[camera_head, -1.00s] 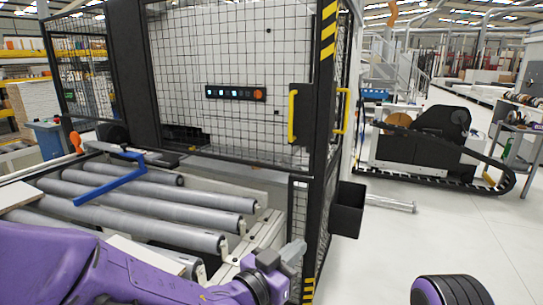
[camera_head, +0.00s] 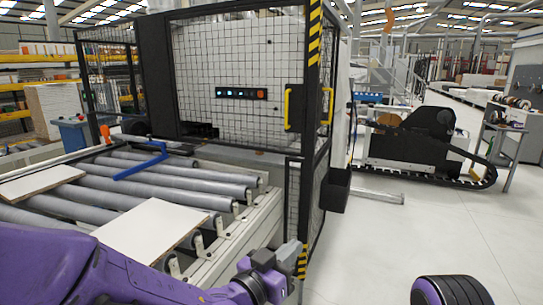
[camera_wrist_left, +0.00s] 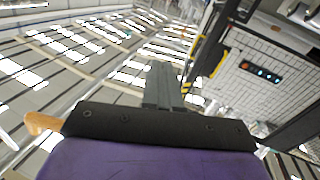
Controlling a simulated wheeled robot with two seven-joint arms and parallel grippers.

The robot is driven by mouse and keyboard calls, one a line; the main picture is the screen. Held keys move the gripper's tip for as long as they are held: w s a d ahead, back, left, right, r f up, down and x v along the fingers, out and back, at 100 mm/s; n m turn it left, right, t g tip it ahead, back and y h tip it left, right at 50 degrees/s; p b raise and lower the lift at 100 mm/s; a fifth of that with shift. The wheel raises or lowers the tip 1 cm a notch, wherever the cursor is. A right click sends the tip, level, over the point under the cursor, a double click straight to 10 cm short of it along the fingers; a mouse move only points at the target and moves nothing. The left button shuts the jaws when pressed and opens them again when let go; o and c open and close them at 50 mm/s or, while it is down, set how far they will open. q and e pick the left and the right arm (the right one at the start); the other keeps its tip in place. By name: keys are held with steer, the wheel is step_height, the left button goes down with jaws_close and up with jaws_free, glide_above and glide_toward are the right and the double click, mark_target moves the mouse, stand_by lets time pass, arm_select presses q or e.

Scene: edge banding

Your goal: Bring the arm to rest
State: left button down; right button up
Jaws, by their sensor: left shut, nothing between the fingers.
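My left arm is purple and comes in from the lower left in the head view. My left gripper (camera_head: 291,257) is at the lower middle, in front of the black and yellow striped post. Its grey fingers are shut and hold nothing. In the left wrist view the shut fingers (camera_wrist_left: 164,86) point up toward the hall roof. My right gripper is not in view. Only a dark round part with a purple ring shows at the lower right of the head view.
A roller conveyor (camera_head: 190,184) with two pale panels (camera_head: 150,232) lies left of the gripper. A black mesh cage (camera_head: 250,70) with a control strip (camera_head: 241,93) stands behind. A black bin (camera_head: 335,190) hangs at its corner. The floor (camera_head: 400,230) to the right is clear.

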arm_select(q)
steer(key=s+a+f+n+g+y, duration=0.15)
steer(key=a+f+n+y, duration=0.4)
steer(key=a+f, duration=0.6)
steer(key=s+a+f+n+g+y, duration=0.15)
steer(key=a+f+n+y, duration=0.55)
steer(key=f, duration=0.7)
steer(key=s+a+f+g, duration=0.2)
steer(key=s+a+f, duration=0.3)
steer(key=s, duration=0.3)
steer(key=s+a+f+g+y, duration=0.1)
steer(key=s+a+f+g, duration=0.2)
steer(key=s, duration=0.6)
steer(key=s+a+f+g+y, duration=0.1)
steer(key=s+a+f+g, duration=0.1)
steer(key=s+a+f, duration=0.5)
steer(key=shift+s+a+f+n+g, duration=0.3)
steer(key=shift+s+f+n+g, duration=0.15)
steer(key=shift+s+f, duration=0.6)
steer(key=shift+s+r, duration=0.1)
